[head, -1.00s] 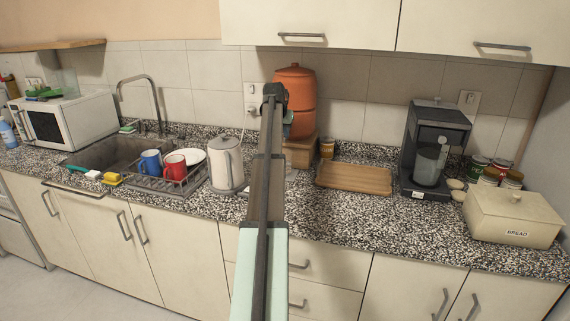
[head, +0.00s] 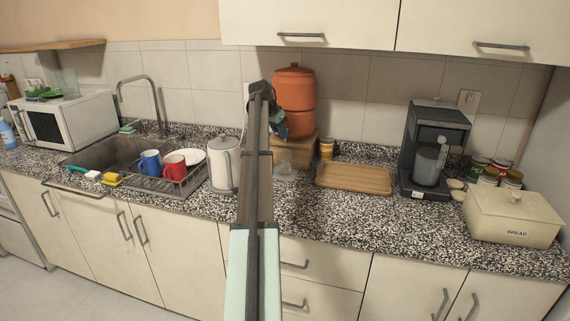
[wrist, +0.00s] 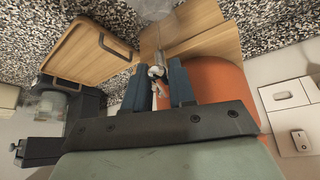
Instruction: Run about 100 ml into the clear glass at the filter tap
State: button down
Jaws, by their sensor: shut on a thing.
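The orange clay filter (head: 294,88) stands on a wooden stand (head: 292,152) at the back of the counter. Its small metal tap (wrist: 157,72) shows between my fingers in the wrist view. My gripper (wrist: 168,82) is shut on the tap; it also shows in the head view at the filter's lower front (head: 281,122). The clear glass (head: 285,169) stands on the counter in front of the stand, below the tap. The glass also shows at the top edge of the wrist view (wrist: 150,9). A faint clear streak runs between tap and glass; I cannot read the glass's water level.
A white kettle (head: 224,164) stands left of the glass, close to my arm. A wooden tray (head: 353,178) lies to the right, with a black coffee machine (head: 434,145) beyond it. A small jar (head: 326,147) stands beside the stand. The front counter is largely clear.

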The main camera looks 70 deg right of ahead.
jog(key=c, duration=1.8)
grip_release()
jog(key=shift+w+d+m, duration=0.1)
jog(key=shift+w+m, duration=0.3)
jog(key=shift+w, duration=0.3)
jog(key=n, duration=0.1)
jog(key=s+n+t, duration=0.1)
jog(key=shift+a+r+n, duration=0.1)
jog(key=shift+a+n, duration=0.1)
jog(key=shift+n, duration=0.1)
jog(key=shift+c, duration=0.3)
jog(key=shift+d+n, duration=0.1)
jog(key=shift+n, duration=0.4)
grip_shut()
jog(key=shift+s, duration=0.15)
jog(key=shift+s+n+t+h, duration=0.3)
jog(key=shift+s+n+t, duration=0.15)
jog(key=shift+n+t, duration=0.6)
jog(key=o, duration=1.4)
grip_release()
jog(key=shift+s+g, duration=0.2)
jog(key=shift+g, duration=0.05)
